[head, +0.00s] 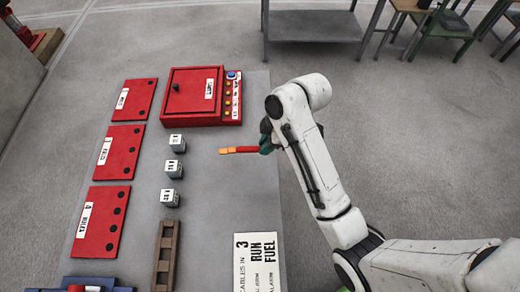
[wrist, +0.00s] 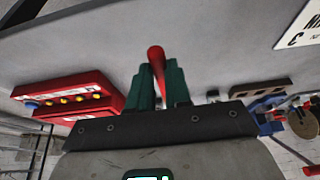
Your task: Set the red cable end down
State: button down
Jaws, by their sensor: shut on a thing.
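The red cable end (head: 240,150) is a short red piece with an orange tip in the head view. It sticks out to the left from my gripper (head: 264,146), over the right part of the grey table (head: 225,200). My gripper is shut on it. In the wrist view the red cable end (wrist: 156,60) stands between the green fingers of my gripper (wrist: 160,82). I cannot tell how far it is above the table top. No trailing cable shows.
A red control box (head: 190,95) stands at the table's back. Red panels (head: 118,152) line the left, with small grey blocks (head: 175,143) beside them. A brown rack (head: 166,255) and a white sign (head: 257,262) lie at the front. The table around the cable end is bare.

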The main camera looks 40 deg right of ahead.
jog(key=w+f, duration=0.2)
jog(key=f, duration=0.1)
jog(key=shift+w+d, duration=0.1)
jog(key=shift+w, duration=0.15)
jog(key=shift+w+f+p, duration=0.1)
jog(key=shift+f+p, duration=0.25)
jog(key=shift+f, duration=1.3)
jog(key=c, duration=1.1)
grip_release()
jog(key=shift+o, duration=0.2)
jog(key=p+v, duration=0.1)
jog(key=v, duration=1.1)
jog(key=s+f+m+h, duration=0.1)
jog(key=s+f+m, duration=0.1)
jog(key=s+m, duration=0.2)
jog(key=s+a+f+m+g+h, duration=0.1)
jog(key=s+f+m, duration=0.2)
jog(key=s, duration=0.7)
jog(key=s+a+f+m+h, duration=0.1)
jog(key=s+f+m, duration=0.1)
jog(key=s+m, duration=0.2)
jog(key=s, duration=0.3)
jog(key=shift+f+m+g+h, duration=0.25)
jog(key=shift+m+g+h, duration=0.05)
jog(key=shift+h, duration=0.1)
jog(key=shift+a, duration=0.1)
